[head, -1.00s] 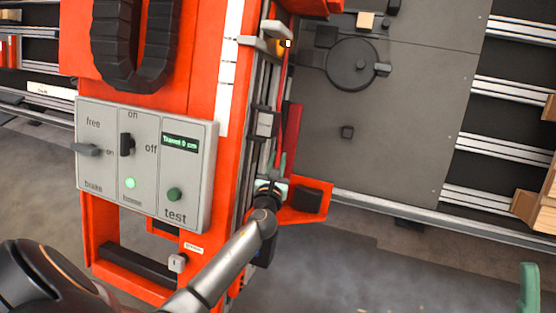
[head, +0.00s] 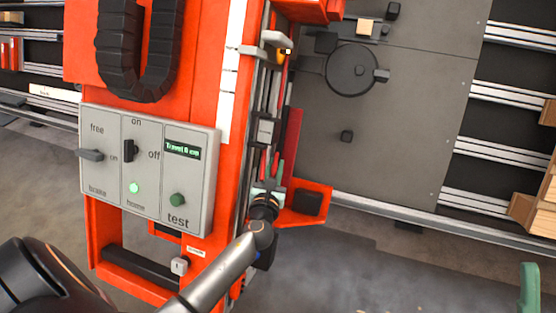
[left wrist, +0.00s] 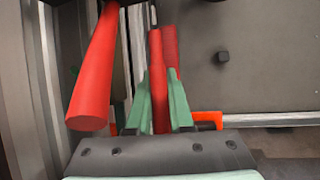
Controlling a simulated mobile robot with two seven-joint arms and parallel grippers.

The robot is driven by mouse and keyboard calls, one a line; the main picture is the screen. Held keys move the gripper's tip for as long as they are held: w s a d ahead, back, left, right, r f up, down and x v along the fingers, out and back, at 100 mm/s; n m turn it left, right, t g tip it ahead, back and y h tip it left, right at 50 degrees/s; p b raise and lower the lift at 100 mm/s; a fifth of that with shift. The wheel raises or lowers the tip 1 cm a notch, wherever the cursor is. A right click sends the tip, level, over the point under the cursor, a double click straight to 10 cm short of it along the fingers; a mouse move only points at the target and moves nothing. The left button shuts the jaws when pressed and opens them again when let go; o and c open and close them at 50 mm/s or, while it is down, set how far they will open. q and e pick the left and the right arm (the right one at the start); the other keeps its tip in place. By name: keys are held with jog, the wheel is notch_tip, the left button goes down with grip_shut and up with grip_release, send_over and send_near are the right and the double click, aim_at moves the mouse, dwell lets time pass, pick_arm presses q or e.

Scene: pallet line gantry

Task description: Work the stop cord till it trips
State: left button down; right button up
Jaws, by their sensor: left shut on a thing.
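My left gripper (head: 268,186) is at the lower part of the gantry's rail in the head view. In the left wrist view its green fingers (left wrist: 160,103) are shut on a red cord (left wrist: 156,60), which runs upward from between them. A second red strip stands close beside the cord there. The cord is thin and partly hidden by my fingers and wrist in the head view. A green fingertip, which looks like my right gripper's (head: 530,288), shows at the lower right edge, apart from everything; its jaw opening is not visible.
A thick red bar (left wrist: 95,70) hangs left of my fingers. The grey panel (head: 150,170) has a brake lever, an on/off switch, a lit green lamp, a test button and a small travel display (head: 182,148). A dark plate (head: 420,110) stands right of the rail.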

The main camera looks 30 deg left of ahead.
pick_arm(q)
jog(key=shift+s+d+r+p, duration=0.15)
jog(key=shift+s+r+p, duration=0.15)
jog(key=shift+s, duration=0.3)
jog(key=shift+s+d+r+p, duration=0.1)
jog(key=shift+s+r+p, duration=0.15)
jog(key=shift+s, duration=0.3)
jog(key=shift+f, duration=0.1)
pick_arm(e)
jog(key=shift+d+r+t, duration=0.2)
jog(key=shift+r+t, duration=0.1)
jog(key=shift+r, duration=0.65)
pick_arm(q)
jog(key=c, duration=0.8)
grip_release()
pick_arm(e)
jog(key=shift+h, duration=0.4)
pick_arm(q)
jog(key=shift+s, duration=0.1)
jog(key=shift+p+v, duration=0.5)
jog(key=shift+v, duration=5.7)
pick_arm(e)
jog(key=shift+w+d+f+m+h, duration=0.2)
jog(key=shift+w+f+m+h, duration=0.75)
jog(key=shift+h, duration=0.35)
